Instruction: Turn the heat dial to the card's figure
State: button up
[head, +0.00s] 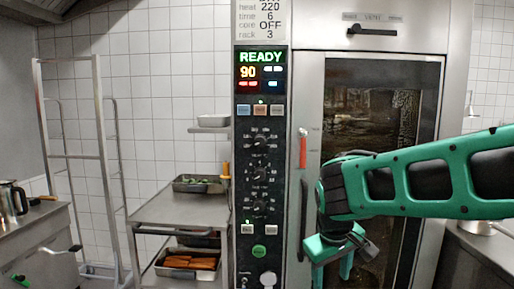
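The card (259,20) at the top of the oven's control panel reads heat 220, time 6, core OFF, rack 3. Below it, the display (261,71) shows READY in green and 90 in yellow. Three black dials stand in a column: an upper dial (261,141), a middle dial (260,174) and a lower dial (260,207). Their labels are too small to read, so I cannot tell which is heat. My gripper (332,272) points down in front of the oven door, right of and below the dials. Its green fingers look apart, with nothing between them, and it touches no dial.
The oven's glass door (372,100) is shut, with a red-marked handle (303,150) beside the panel. Left of the panel, a steel stand (180,207) holds trays. A tall rack frame (100,125) and a counter with a jug (14,203) are further left.

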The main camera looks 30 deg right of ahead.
jog(key=w+d+r+n+t+h, duration=0.25)
jog(key=w+r+n, duration=0.25)
jog(key=w, duration=0.5)
jog(key=n+t+h, duration=0.6)
jog(key=n+t, duration=0.3)
jog(key=n, duration=0.7)
send_near(260, 144)
jog(key=x, duration=0.9)
jog(key=shift+w+a+r, duration=0.15)
jog(key=shift+a, duration=0.05)
jog(key=shift+c, duration=0.7)
jog(key=c, duration=0.8)
jog(key=shift+d, duration=0.35)
jog(key=shift+a+m, duration=0.2)
jog(key=shift+m, duration=0.1)
